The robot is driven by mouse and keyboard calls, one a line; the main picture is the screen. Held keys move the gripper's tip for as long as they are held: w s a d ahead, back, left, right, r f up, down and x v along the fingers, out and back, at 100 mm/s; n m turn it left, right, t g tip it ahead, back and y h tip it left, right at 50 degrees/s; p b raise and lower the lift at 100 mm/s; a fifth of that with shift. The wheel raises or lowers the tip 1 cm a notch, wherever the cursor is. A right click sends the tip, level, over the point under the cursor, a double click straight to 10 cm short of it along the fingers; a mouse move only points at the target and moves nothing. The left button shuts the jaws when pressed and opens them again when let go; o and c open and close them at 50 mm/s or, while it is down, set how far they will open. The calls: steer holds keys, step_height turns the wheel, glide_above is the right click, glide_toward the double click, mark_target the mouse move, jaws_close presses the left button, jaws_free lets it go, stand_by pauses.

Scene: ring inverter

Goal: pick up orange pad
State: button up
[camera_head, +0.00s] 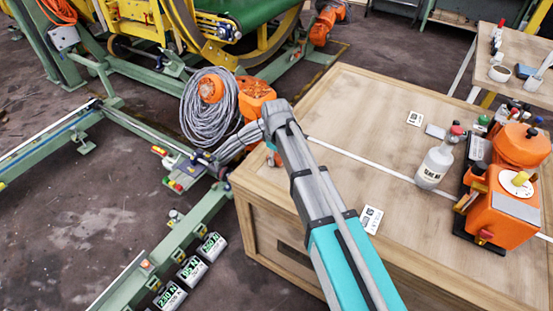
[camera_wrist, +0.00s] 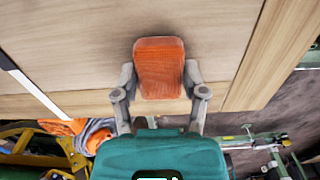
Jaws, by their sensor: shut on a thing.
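The orange pad (camera_wrist: 159,60) is a small rounded block with worn edges, seen in the wrist view over the wooden surface. My gripper (camera_wrist: 160,76) is shut on it, with one grey finger against each side. I cannot tell whether the pad touches the wood or hangs just above it.
A white bottle (camera_head: 435,165) and an orange machine (camera_head: 505,200) stand on the right of the tabletop. A small white label card (camera_head: 371,219) lies near its front edge. Coiled grey cable (camera_head: 209,110) is beyond the left edge. The middle of the tabletop is largely clear.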

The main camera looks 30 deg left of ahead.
steer(key=shift+r, duration=0.15)
steer(key=shift+r+p, duration=0.95)
steer(key=shift+p, duration=0.15)
steer(key=s+d+r+p, duration=0.2)
steer(key=s+r+p, duration=0.3)
steer(key=s, duration=0.1)
steer(key=s+d+r+p, duration=0.3)
steer(key=s+r+p, duration=0.2)
steer(key=s, duration=0.1)
steer(key=shift+s+d+r+p, duration=0.35)
steer(key=shift+s+r+p, duration=0.05)
steer(key=o, duration=0.3)
steer(key=c, duration=0.4)
step_height(320, 180, up, 6)
steer(key=p, duration=0.6)
